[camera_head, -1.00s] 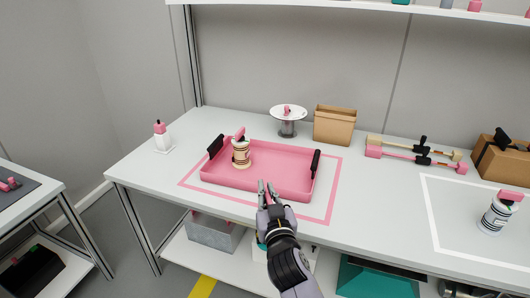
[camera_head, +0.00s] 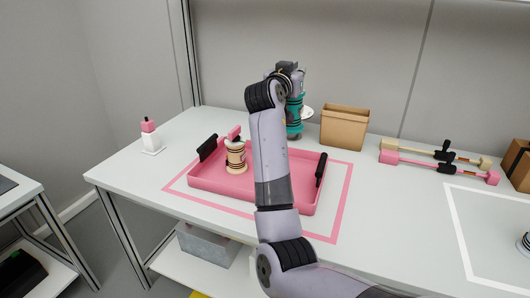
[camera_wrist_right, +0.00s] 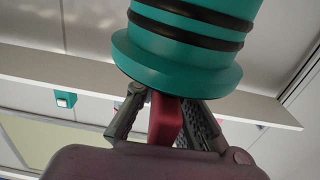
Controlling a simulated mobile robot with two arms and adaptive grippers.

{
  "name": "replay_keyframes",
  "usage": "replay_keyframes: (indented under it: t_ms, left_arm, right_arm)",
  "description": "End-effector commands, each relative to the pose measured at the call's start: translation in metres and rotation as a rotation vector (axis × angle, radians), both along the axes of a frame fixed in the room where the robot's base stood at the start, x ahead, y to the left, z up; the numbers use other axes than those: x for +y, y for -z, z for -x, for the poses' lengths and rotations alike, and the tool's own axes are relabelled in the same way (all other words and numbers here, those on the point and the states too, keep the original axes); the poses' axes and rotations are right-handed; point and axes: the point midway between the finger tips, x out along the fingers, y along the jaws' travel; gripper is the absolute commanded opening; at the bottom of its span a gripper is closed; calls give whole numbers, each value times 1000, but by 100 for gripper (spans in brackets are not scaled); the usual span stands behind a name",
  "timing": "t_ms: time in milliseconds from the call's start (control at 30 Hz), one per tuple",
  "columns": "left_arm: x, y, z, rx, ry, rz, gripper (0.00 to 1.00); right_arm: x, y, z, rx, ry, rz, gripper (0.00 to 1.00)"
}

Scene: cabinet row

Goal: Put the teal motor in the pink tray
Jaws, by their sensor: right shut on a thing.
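The teal motor (camera_head: 295,122) is in my right gripper (camera_head: 294,76). It looks upright behind the tray's right back part, and I cannot tell whether it hangs clear of the table. In the right wrist view the motor's teal body with dark bands (camera_wrist_right: 190,40) fills the top, and the right gripper (camera_wrist_right: 165,115) is shut on its dark pink tab. The pink tray (camera_head: 215,187) stands on the table with black handles at both ends. My right arm crosses in front of it and hides part of its right half. My left gripper is not in view.
A cream striped motor (camera_head: 236,158) stands in the tray's left part. A cardboard box (camera_head: 344,127) and long pink and cream tools (camera_head: 435,165) lie to the right. A white bottle (camera_head: 150,140) stands left.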

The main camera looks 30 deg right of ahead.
Motion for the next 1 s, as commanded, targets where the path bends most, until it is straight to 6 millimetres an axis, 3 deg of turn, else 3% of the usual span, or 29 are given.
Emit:
replay_keyframes:
  t_ms: [67, 167, 700, 1000]
  left_arm:
    - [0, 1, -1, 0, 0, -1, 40]
    - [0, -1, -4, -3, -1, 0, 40]
    - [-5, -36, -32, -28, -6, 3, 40]
    - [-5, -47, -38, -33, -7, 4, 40]
  right_arm:
    - [0, -7, -1, -5, 4, 1, 0]
    - [0, -2, -2, -1, 7, 1, 0]
    - [0, 125, -1, 1, 8, 3, 0]
    - [0, 155, -1, 0, 7, 2, 0]
